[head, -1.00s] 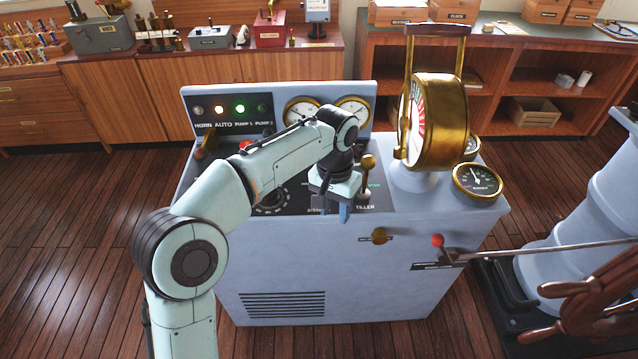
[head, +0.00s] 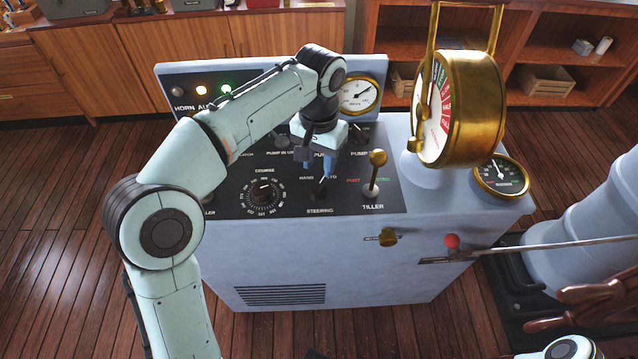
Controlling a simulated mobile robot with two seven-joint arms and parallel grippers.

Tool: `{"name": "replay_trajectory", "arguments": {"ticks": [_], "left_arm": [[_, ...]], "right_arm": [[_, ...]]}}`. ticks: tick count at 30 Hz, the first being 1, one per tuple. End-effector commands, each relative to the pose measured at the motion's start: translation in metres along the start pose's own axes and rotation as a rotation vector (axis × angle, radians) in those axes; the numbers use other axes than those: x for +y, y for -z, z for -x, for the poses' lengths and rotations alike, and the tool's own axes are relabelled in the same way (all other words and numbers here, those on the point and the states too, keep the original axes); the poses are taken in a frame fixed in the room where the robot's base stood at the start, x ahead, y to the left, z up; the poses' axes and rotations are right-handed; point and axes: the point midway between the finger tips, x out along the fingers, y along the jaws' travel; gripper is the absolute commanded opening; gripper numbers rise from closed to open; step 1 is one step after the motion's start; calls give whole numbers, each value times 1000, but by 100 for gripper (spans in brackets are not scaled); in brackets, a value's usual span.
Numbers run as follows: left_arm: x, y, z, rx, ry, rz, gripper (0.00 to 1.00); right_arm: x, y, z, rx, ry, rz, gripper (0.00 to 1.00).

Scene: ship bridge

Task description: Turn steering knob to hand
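The steering knob (head: 319,188) is a small dark knob on the black panel of the blue-grey console, above the label STEERING. HAND is printed at its upper left; the label at its upper right is partly covered. The knob seems to lean up and right, toward that second label. My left gripper (head: 319,163) points down over the panel, just behind the knob in the picture and apart from it. Its fingers look spread, with panel showing between them and nothing held. My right gripper is out of view; only a bit of my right arm shows at the bottom right.
The tiller lever (head: 376,172) with a brass ball stands right of the knob. The course dial (head: 264,190) is to its left. A brass telegraph (head: 470,110) rises at the console's right. A red-knobbed lever (head: 452,241) and wooden wheel (head: 590,300) are at front right.

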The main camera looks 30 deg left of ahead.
Motion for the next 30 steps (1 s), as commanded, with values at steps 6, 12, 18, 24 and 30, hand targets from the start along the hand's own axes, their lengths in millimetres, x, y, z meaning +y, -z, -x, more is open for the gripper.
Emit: {"name": "replay_trajectory", "arguments": {"ticks": [6, 12, 18, 24, 30], "left_arm": [[0, 0, -48, -3, 0, 0, 39], [0, 0, -70, 0, 0, -1, 39], [0, 0, -77, 1, 0, -1, 39], [0, 0, -77, 1, 0, 0, 39], [0, 0, -77, 1, 0, 0, 0]], "right_arm": [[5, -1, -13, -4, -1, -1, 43], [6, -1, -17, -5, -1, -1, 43], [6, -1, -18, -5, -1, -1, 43], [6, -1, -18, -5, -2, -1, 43], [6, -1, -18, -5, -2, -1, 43]]}}
